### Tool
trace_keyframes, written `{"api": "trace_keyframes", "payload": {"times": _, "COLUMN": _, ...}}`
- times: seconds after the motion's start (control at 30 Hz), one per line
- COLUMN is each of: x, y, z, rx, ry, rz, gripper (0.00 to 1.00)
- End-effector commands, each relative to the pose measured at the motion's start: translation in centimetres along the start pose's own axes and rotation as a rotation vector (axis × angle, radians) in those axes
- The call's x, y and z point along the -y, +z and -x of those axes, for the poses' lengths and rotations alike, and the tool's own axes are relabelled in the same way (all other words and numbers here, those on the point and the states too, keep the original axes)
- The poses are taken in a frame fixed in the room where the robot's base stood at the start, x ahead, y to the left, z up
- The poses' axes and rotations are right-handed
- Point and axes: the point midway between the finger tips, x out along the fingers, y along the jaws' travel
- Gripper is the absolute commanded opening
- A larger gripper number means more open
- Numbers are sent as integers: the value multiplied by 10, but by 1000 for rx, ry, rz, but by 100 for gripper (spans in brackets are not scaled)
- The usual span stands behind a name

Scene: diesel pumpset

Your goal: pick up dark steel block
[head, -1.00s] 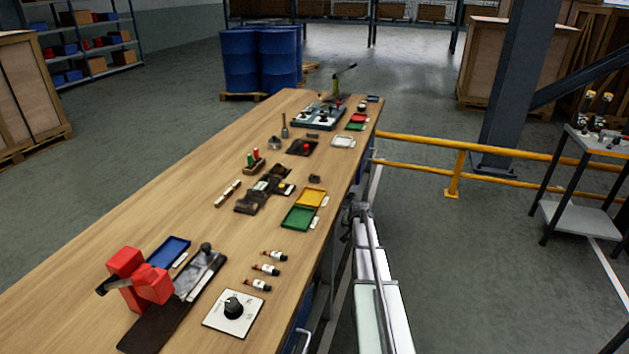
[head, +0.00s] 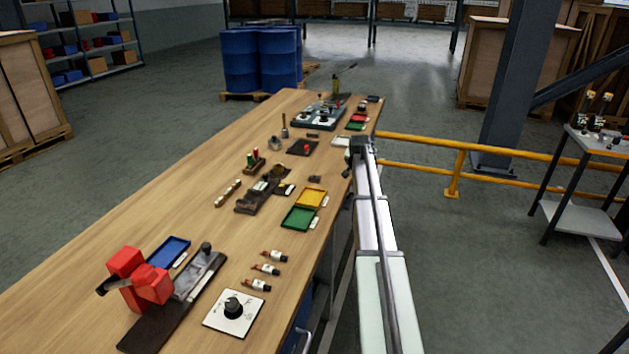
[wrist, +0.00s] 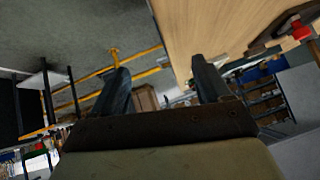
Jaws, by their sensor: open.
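A small dark block (head: 314,179) lies on the wooden bench (head: 215,165), just beyond the yellow tray; it looks like the dark steel block, but it is too small to be sure. My gripper (head: 361,146) is at the bench's right edge, farther back than the block and to its right, apart from it. In the wrist view my gripper (wrist: 158,66) has its two fingers spread with nothing between them. The block cannot be made out in the wrist view.
Yellow (head: 311,197) and green (head: 299,217) trays lie in front of the block. A dark vise-like tool (head: 254,200) is to its left. A yellow rail (head: 480,148) runs right of the bench.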

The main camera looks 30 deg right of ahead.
Motion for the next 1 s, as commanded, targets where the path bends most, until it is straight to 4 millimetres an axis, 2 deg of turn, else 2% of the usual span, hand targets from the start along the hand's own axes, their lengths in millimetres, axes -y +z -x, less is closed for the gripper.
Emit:
{"api": "trace_keyframes", "payload": {"times": 0.03, "x": 16, "y": 3, "z": 10, "rx": 25, "ry": 2, "rz": 14, "gripper": 77}}
{"api": "trace_keyframes", "payload": {"times": 0.17, "x": 56, "y": 17, "z": 38, "rx": 105, "ry": 22, "rz": 54, "gripper": 77}}
{"api": "trace_keyframes", "payload": {"times": 0.3, "x": 104, "y": 37, "z": 82, "rx": 211, "ry": 55, "rz": 107, "gripper": 77}}
{"api": "trace_keyframes", "payload": {"times": 0.4, "x": 130, "y": 50, "z": 112, "rx": 277, "ry": 82, "rz": 141, "gripper": 77}}
{"api": "trace_keyframes", "payload": {"times": 0.5, "x": 147, "y": 60, "z": 136, "rx": 325, "ry": 103, "rz": 165, "gripper": 77}}
{"api": "trace_keyframes", "payload": {"times": 0.6, "x": 156, "y": 66, "z": 149, "rx": 352, "ry": 117, "rz": 178, "gripper": 77}}
{"api": "trace_keyframes", "payload": {"times": 0.67, "x": 158, "y": 69, "z": 151, "rx": 361, "ry": 122, "rz": 182, "gripper": 77}}
{"api": "trace_keyframes", "payload": {"times": 0.77, "x": 158, "y": 73, "z": 145, "rx": 367, "ry": 125, "rz": 184, "gripper": 77}}
{"api": "trace_keyframes", "payload": {"times": 1.0, "x": 152, "y": 86, "z": 107, "rx": 367, "ry": 125, "rz": 184, "gripper": 77}}
